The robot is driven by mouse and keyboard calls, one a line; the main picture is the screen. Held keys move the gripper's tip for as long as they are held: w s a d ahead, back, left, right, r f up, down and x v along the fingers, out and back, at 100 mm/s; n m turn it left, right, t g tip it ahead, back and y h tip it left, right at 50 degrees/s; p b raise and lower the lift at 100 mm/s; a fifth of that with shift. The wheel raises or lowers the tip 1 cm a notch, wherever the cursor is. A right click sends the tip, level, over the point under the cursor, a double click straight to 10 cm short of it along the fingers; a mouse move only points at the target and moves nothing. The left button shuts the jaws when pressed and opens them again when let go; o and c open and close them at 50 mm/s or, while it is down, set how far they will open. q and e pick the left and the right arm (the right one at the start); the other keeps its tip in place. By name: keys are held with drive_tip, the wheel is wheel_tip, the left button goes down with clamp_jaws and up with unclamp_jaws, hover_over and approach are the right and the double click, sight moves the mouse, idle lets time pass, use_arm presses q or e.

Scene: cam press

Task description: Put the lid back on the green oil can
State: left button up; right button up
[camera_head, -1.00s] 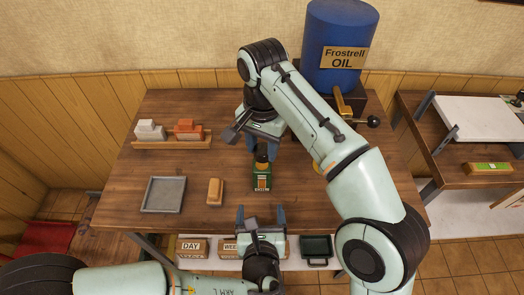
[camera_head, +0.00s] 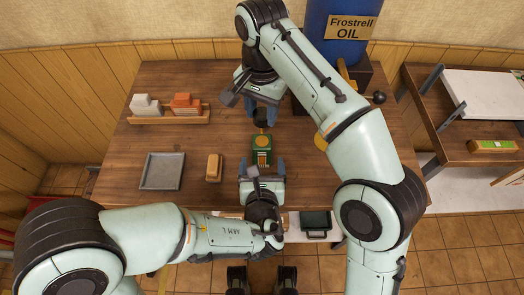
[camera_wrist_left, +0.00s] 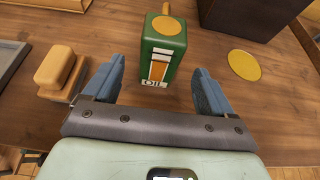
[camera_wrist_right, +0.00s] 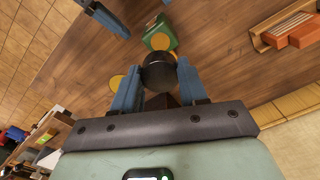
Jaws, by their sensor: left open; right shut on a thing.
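The green oil can (camera_head: 262,143) stands upright on the table, its round orange top uncovered. It also shows in the left wrist view (camera_wrist_left: 160,48) and the right wrist view (camera_wrist_right: 158,38). My left gripper (camera_head: 262,167) is open at the can's near side, its fingers apart to either side of the can's front. My right gripper (camera_head: 262,113) is shut on a dark round lid (camera_wrist_right: 158,73), held behind the can and apart from its top. The lid is small and partly hidden by the fingers in the head view.
A grey tray (camera_head: 162,171) and a tan block (camera_head: 214,167) lie left of the can. A rack (camera_head: 168,119) with white and orange blocks is at the back left. A yellow disc (camera_wrist_left: 245,65) lies right of the can. A blue oil drum (camera_head: 318,18) stands behind.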

use_arm(q)
drive_tip(key=x, duration=0.8)
drive_tip(key=c, duration=1.5)
use_arm(e)
hover_over(262, 141)
drive_tip(key=shift+f, duration=2.55)
drive_tip(key=shift+f, duration=0.9)
drive_tip(key=shift+f, duration=0.55)
use_arm(q)
clamp_jaws()
